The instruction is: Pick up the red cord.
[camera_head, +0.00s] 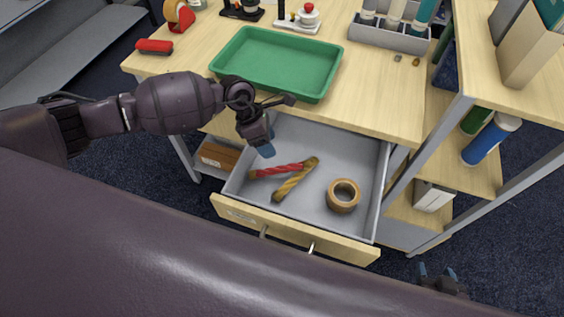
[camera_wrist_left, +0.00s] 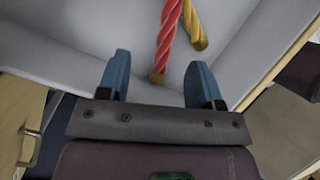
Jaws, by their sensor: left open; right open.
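The red cord (camera_head: 280,170) lies in the open drawer, a twisted red rod with tan ends. A tan-gold twisted cord (camera_head: 291,183) lies beside it, and the two meet near their right ends in the head view. In the left wrist view the red cord (camera_wrist_left: 168,38) runs down to a point between the fingertips, with the gold cord (camera_wrist_left: 194,27) at its right. My left gripper (camera_head: 264,146) is over the drawer's left back part; in the left wrist view its blue fingers (camera_wrist_left: 157,82) are apart and empty. My right gripper (camera_head: 436,277) is low at the right, away from the drawer.
The grey drawer (camera_head: 318,213) also holds a roll of brown tape (camera_head: 343,195). A green tray (camera_head: 276,62) stands on the tabletop just above the drawer. Shelves with a blue bottle (camera_head: 490,140) are at the right.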

